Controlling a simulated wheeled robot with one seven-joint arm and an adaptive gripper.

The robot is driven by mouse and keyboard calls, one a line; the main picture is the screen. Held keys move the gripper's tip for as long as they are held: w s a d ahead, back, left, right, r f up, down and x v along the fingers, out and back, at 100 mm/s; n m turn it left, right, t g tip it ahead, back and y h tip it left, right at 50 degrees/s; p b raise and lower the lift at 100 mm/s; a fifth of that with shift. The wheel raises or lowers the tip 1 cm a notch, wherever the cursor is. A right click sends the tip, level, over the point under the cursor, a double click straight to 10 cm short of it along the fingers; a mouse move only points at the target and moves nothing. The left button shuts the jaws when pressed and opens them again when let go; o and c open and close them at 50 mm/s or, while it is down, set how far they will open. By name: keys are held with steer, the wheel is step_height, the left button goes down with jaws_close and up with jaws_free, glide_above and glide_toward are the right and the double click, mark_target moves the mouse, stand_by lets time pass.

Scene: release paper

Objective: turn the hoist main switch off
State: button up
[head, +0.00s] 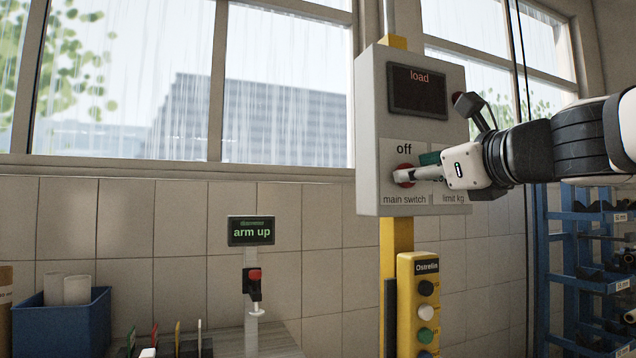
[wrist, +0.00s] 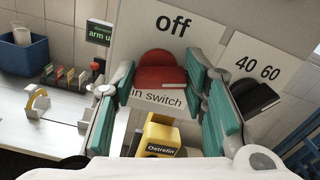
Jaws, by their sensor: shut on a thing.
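The main switch is a red round knob (head: 403,176) on the grey control box (head: 368,130). The word "off" is printed above it and "main switch" below it. My gripper (head: 408,174) reaches in from the right and is shut on the knob. In the wrist view the red knob (wrist: 160,66) sits between the two teal finger pads, with a pale mark at its lower right edge. The fingers partly cover the knob and the "main switch" label. I cannot tell for sure which position the knob points to.
A dark display (head: 418,92) reading "load" is above the knob, and a limit dial (wrist: 255,95) is to its right. A yellow pendant (head: 418,305) marked "Ostrelin" hangs below. An "arm up" sign (head: 251,231) and a blue bin (head: 62,318) are at left.

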steer(key=shift+a+f+n+b, duration=0.1)
steer(key=shift+n+b, duration=1.6)
steer(key=shift+n, duration=0.7)
steer(key=shift+a+f+n+b, duration=0.1)
steer(key=shift+n+b, duration=1.65)
steer(key=shift+n, duration=0.65)
steer(key=shift+a+f+n+b, duration=0.1)
steer(key=shift+n+b, duration=1.6)
steer(key=shift+n, duration=0.7)
steer(key=shift+s, duration=0.1)
steer(key=o, duration=1.2)
steer(key=shift+c, duration=0.2)
steer(key=shift+r, duration=0.1)
steer(key=shift+s+d, duration=0.1)
steer(key=v, duration=1.1)
steer(key=shift+s, duration=0.35)
steer(key=shift+d, duration=0.15)
